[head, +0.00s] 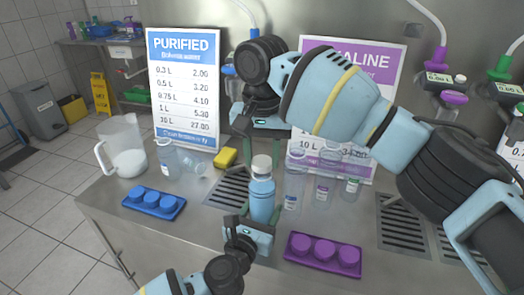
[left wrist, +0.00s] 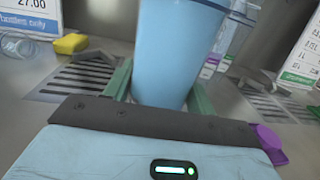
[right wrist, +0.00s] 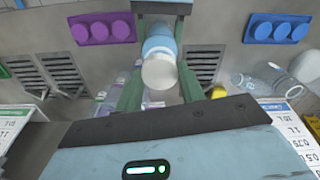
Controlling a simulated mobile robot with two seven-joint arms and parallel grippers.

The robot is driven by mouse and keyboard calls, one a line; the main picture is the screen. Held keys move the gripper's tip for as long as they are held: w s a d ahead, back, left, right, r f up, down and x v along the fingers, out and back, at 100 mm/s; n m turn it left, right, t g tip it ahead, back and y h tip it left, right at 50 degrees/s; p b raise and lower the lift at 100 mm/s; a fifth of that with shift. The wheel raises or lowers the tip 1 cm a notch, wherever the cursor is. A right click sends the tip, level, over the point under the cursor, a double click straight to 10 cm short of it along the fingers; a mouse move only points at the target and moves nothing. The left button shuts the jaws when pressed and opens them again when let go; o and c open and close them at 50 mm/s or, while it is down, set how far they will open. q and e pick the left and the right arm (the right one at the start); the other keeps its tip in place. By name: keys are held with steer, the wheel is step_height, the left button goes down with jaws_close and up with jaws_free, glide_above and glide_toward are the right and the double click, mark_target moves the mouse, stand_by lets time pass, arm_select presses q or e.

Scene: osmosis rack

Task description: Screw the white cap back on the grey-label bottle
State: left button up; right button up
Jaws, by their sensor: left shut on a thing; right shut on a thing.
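A light-blue bottle (head: 262,200) stands upright on the steel counter; it also shows in the left wrist view (left wrist: 165,50). I see no grey label on the side facing me. The white cap (head: 261,164) sits at the bottle's mouth, in line with it; I cannot tell how far it is threaded. My left gripper (head: 248,222) is shut on the bottle's lower body, one finger on each side. My right gripper (head: 257,146) comes from above, fingers pointing down, shut on the cap. The right wrist view shows the cap (right wrist: 159,71) between its fingers.
Several clear bottles stand close at right, including a green-label one (head: 352,185). Another clear bottle (head: 192,163) lies at left near a yellow sponge (head: 226,157) and a pitcher (head: 122,150). A blue cap tray (head: 135,207) and a purple cap tray (head: 300,258) flank the front.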

steer(key=shift+f, duration=0.6)
stand_by(0.5)
steer(key=m, duration=0.6)
steer(key=shift+m, duration=0.4)
steer(key=m, duration=0.6)
steer(key=shift+m, duration=0.3)
steer(key=m, duration=0.4)
steer(key=shift+m, duration=0.3)
steer(key=m, duration=0.4)
steer(key=shift+m, duration=0.4)
steer(key=o, duration=0.9)
